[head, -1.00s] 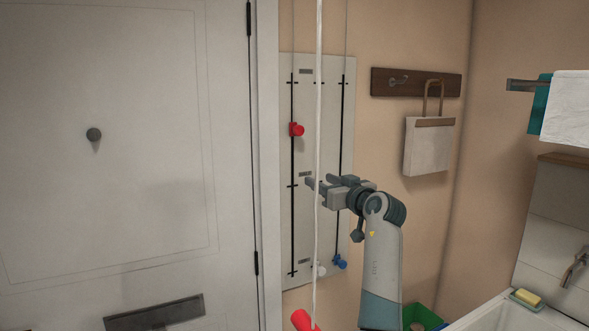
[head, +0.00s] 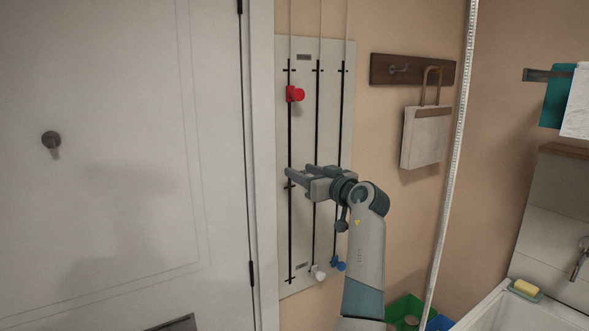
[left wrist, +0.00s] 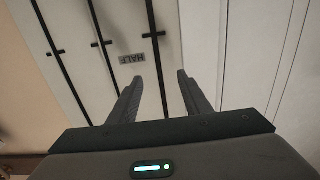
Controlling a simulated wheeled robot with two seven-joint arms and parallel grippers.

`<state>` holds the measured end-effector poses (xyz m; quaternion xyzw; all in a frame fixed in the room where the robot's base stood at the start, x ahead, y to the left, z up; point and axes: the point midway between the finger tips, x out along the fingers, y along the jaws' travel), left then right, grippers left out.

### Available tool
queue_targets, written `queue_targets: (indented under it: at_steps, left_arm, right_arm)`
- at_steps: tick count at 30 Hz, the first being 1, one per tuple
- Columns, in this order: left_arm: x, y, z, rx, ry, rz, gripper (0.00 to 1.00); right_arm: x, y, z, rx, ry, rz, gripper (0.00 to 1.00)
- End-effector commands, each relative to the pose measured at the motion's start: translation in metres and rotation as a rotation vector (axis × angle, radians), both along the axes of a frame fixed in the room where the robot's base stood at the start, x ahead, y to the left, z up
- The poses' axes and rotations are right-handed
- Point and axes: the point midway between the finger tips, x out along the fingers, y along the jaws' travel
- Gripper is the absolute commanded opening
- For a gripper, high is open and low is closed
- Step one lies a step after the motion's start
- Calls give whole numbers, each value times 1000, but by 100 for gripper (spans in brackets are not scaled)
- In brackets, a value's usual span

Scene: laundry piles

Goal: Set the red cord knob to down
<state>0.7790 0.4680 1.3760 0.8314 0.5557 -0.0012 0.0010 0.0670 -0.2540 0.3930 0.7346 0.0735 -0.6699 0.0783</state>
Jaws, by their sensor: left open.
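The red knob (head: 295,94) sits on the leftmost black track of a pale wall board (head: 302,135), a little below the track's upper mark. A thin cord runs up from this track. My left gripper (head: 288,178) is open and empty, in front of the left track near its middle mark and below the red knob. In the left wrist view the open fingers (left wrist: 161,74) point at the board beside an upside-down "HALF" label (left wrist: 132,58); the red knob does not show there. My right gripper is not in view.
A white knob (head: 317,274) and a blue knob (head: 338,264) sit low on the other tracks. A white door (head: 110,120) stands left. A thick white cord (head: 452,165) hangs at right, before a hook rail (head: 385,70) with a bag (head: 425,140). A sink (head: 500,312) is lower right.

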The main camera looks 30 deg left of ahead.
Motion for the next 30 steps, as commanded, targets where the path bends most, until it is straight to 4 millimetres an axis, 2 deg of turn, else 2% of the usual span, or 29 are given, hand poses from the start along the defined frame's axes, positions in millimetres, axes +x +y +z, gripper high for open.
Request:
queue_targets:
  at_steps: [11, 12, 17, 18, 30]
  left_arm:
    - [0, -2, 0, 0, 0, 0, 44]
    - [0, -2, 0, 0, 0, 0, 42]
    - [0, -1, 0, 0, 0, 0, 4]
    - [0, -1, 0, 0, 0, 0, 0]
    - [0, -1, 0, 0, 0, 0, 0]
  right_arm:
    - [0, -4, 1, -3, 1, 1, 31]
    - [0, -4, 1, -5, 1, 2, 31]
    - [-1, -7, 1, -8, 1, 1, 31]
    - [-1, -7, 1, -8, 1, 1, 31]
    - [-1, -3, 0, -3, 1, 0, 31]
